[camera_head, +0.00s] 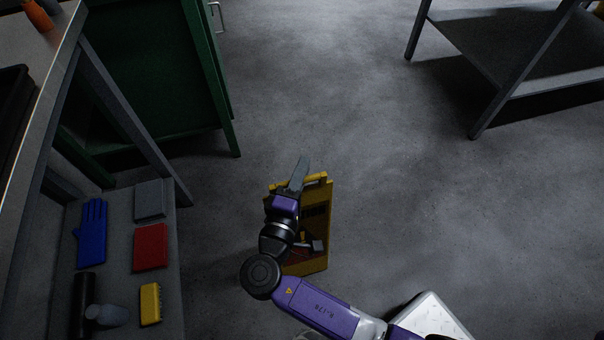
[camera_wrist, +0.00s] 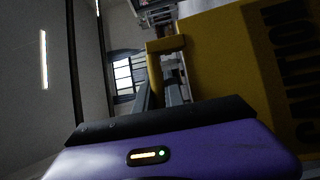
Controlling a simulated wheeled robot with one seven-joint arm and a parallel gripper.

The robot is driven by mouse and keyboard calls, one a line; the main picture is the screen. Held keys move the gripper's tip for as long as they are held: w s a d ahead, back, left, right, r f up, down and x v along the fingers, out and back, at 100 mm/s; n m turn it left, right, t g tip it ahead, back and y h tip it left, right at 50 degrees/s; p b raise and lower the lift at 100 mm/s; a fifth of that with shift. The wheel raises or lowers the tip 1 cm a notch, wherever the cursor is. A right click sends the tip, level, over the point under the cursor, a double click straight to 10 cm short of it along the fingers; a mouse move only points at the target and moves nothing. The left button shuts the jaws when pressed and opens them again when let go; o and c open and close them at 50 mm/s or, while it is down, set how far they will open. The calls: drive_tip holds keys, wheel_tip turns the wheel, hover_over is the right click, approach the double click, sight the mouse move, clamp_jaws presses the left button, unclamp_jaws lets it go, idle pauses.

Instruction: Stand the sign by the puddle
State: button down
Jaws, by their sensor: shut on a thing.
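The yellow caution sign (camera_head: 317,222) is in the middle of the head view, partly hidden behind my arm. My gripper (camera_head: 300,174) is at its top edge and shut on its handle. In the wrist view the yellow handle (camera_wrist: 165,45) passes by the fingers of my gripper (camera_wrist: 165,92), and the sign's panel (camera_wrist: 230,60) with dark lettering fills the right side. The sign looks roughly upright; whether its foot touches the floor I cannot tell. I cannot make out a puddle in either view.
At left, a bench's lower shelf (camera_head: 118,215) holds a blue glove (camera_head: 91,232), a red item (camera_head: 150,247) and a yellow sponge (camera_head: 150,303). A green cabinet (camera_head: 160,70) stands behind. A grey table (camera_head: 500,60) is at upper right. The floor (camera_head: 420,190) between is open.

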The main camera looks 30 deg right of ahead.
drive_tip(key=shift+f, duration=0.55)
drive_tip(key=c, duration=1.4)
unclamp_jaws()
drive_tip(key=shift+f, duration=0.1)
drive_tip(key=shift+c, duration=0.2)
